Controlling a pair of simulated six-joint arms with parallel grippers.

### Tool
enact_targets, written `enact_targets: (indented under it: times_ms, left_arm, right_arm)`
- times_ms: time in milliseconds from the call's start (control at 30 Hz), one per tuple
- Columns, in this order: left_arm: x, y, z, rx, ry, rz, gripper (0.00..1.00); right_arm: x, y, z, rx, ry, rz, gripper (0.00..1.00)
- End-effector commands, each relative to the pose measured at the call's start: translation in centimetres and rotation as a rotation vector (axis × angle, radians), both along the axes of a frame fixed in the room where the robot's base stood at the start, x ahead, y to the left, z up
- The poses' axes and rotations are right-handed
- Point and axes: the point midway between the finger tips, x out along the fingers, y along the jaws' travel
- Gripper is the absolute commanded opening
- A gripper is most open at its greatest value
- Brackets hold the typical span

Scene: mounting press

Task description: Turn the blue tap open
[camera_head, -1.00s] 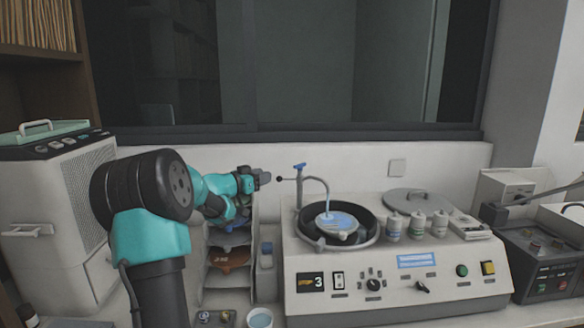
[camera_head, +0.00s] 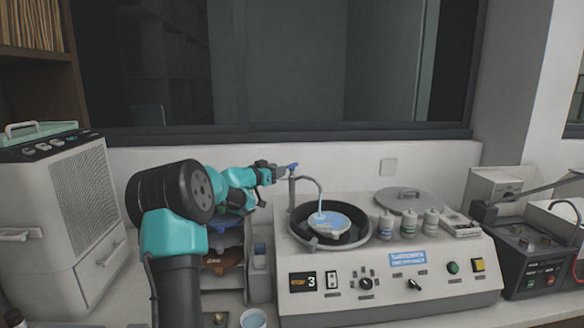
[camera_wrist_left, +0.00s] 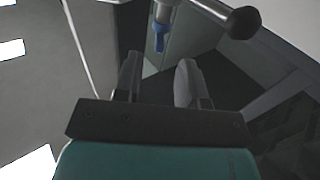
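The blue tap (camera_head: 292,166) is a small blue handle on top of a grey post, with a curved spout arching over a round bowl. In the left wrist view the blue handle (camera_wrist_left: 159,38) hangs just beyond the gap between the fingertips. My left gripper (camera_head: 279,173) is at the tap's left side in the head view. In the left wrist view its two fingers (camera_wrist_left: 158,70) are apart, with nothing between them. I cannot tell whether a finger touches the tap. My right gripper is not in view.
A dark ball-ended rod (camera_wrist_left: 243,22) sticks out beside the tap. The grinder bowl (camera_head: 366,237) holds a pale blue disc (camera_head: 330,222). Several white bottles (camera_head: 408,222) stand right of it. A shelf rack (camera_head: 222,262) is below my arm, and a cup (camera_head: 254,318) is in front.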

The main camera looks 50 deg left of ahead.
Motion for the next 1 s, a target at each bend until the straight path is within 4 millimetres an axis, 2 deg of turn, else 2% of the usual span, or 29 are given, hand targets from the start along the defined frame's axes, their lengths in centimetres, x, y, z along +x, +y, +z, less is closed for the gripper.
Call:
enact_targets:
  times_ms: [200, 400, 600, 833, 1000]
  left_arm:
    - [3.9, 0.0, 0.0, 0.000, -0.002, -0.003, 0.37]
    - [6.7, 0.0, -0.1, 0.000, 0.000, -0.002, 0.37]
    - [7.7, 0.1, 0.0, 0.000, 0.000, -0.001, 0.37]
    - [7.7, 0.1, 0.0, 0.000, 0.000, 0.000, 0.37]
    - [7.7, 0.1, 0.0, 0.000, 0.000, 0.000, 0.23]
  right_arm:
    - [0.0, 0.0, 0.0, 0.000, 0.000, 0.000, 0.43]
    - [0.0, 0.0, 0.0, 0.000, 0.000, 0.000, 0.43]
    - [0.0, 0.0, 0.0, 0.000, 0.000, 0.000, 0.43]
    - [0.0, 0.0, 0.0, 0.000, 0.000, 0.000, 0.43]
    - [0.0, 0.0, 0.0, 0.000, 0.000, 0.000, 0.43]
